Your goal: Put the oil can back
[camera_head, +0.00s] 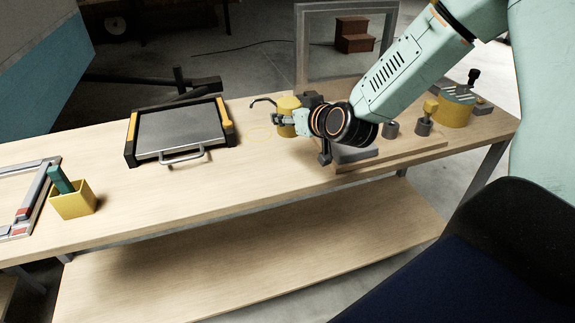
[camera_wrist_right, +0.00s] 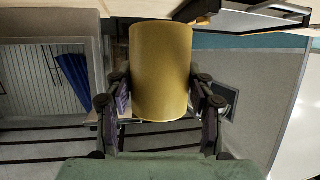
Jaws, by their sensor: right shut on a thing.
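The oil can (camera_head: 288,104) is a yellow cylinder with a thin dark bent spout pointing left. My right gripper (camera_head: 284,121) is shut around its body above the back part of the workbench. In the right wrist view the yellow can body (camera_wrist_right: 161,70) sits between the two fingers (camera_wrist_right: 162,100). The gripper and wrist hide part of the can in the head view. I cannot tell whether its base touches the bench. My left gripper is out of view.
A grey-lidded case (camera_head: 180,128) stands left of the ring on the workbench (camera_head: 235,190). A yellow cup (camera_head: 74,204) holds a green-handled item farther left. Right of the gripper are a board with small dark pieces (camera_head: 422,126) and a yellow round container (camera_head: 455,110). The front middle is clear.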

